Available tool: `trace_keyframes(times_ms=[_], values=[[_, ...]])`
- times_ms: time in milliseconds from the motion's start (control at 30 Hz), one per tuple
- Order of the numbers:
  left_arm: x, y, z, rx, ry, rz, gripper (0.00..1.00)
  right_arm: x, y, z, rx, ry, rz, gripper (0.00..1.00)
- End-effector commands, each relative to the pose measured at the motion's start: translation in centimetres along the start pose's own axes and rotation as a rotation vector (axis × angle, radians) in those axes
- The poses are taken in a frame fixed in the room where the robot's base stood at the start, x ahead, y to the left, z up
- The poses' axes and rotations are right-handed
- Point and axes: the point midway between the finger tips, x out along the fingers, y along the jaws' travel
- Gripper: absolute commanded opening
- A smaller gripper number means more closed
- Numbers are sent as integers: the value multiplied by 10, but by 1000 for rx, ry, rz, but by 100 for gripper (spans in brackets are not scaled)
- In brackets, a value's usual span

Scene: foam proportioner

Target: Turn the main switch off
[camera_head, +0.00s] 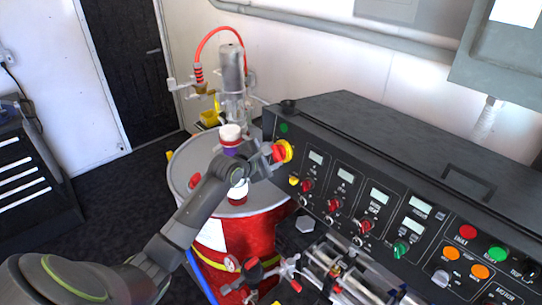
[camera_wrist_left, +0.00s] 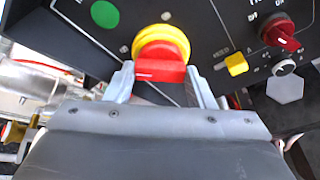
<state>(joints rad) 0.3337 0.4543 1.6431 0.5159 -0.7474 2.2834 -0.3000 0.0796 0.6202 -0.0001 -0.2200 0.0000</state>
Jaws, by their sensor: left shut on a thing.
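The main switch is a red handle on a round yellow base (camera_head: 285,151), at the left end of the black control panel. In the left wrist view the red handle (camera_wrist_left: 160,71) lies across the lower part of the yellow ring (camera_wrist_left: 163,37), with its bar level in the picture. My left gripper (camera_head: 272,155) is at the switch, and in the wrist view its two fingers (camera_wrist_left: 161,80) stand on either side of the red handle, shut on it. My right gripper is not in either view.
The black control panel (camera_head: 330,128) carries displays, red knobs and coloured buttons to the right of the switch. A yellow button (camera_wrist_left: 236,65) and a red knob (camera_wrist_left: 279,32) sit close by. A red drum (camera_head: 255,235) stands below my left arm. A grey pump (camera_head: 232,75) rises behind.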

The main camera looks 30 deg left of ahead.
Motion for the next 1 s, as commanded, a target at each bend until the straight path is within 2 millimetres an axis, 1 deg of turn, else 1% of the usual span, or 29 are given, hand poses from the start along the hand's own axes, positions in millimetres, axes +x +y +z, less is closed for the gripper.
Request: trace_keyframes(times_ms=[300,333,467,800,867,1000], values=[[0,-1,-1,-6,2,-4,26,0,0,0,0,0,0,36],[0,-1,-1,-6,2,-4,53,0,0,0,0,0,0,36],[0,-1,-1,-5,2,-3,70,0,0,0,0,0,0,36],[-2,0,0,-2,0,-1,71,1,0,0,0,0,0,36],[-4,0,0,-1,0,0,71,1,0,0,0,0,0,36],[-18,0,-2,1,1,1,71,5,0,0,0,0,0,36]])
